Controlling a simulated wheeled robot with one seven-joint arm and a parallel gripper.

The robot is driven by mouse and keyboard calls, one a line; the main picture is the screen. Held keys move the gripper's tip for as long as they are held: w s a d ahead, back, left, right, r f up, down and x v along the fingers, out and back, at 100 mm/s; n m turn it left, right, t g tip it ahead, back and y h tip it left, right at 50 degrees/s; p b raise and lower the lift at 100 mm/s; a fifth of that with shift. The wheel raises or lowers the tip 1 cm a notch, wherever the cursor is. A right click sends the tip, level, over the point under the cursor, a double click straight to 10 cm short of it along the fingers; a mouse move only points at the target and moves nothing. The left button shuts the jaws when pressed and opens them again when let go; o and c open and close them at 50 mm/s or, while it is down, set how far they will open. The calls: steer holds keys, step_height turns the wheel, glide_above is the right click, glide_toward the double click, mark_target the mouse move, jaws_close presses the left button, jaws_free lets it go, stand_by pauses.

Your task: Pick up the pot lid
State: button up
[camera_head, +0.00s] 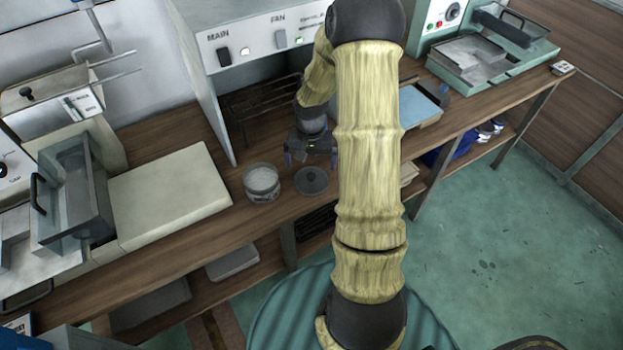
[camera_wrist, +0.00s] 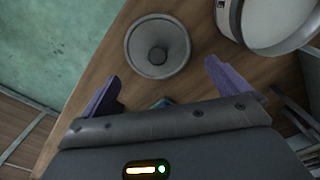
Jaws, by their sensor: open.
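The pot lid (camera_head: 311,181) is a dark grey round disc with a central knob. It lies on the wooden counter near its front edge. In the wrist view the lid (camera_wrist: 158,45) shows whole, beyond the fingertips and roughly centred between them. My gripper (camera_head: 312,160) is just behind the lid in the head view. In the wrist view its two purple fingers (camera_wrist: 163,75) are spread apart with nothing held between them. A round pale metal pot (camera_head: 262,183) stands left of the lid, apart from it; it also shows at the upper right of the wrist view (camera_wrist: 270,22).
A pale board (camera_head: 170,195) lies on the counter to the left. A grey cabinet with MAIN and FAN switches (camera_head: 262,40) stands behind. A blue-topped tray (camera_head: 420,106) is to the right. The counter (camera_wrist: 205,62) ends close beside the lid, with green floor beyond.

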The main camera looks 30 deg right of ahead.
mark_target(311, 173)
steer(key=shift+f, duration=0.1)
step_height(311, 173, down, 5)
stand_by(0.6)
stand_by(0.3)
steer(key=c, duration=0.6)
step_height(311, 173, up, 10)
stand_by(0.8)
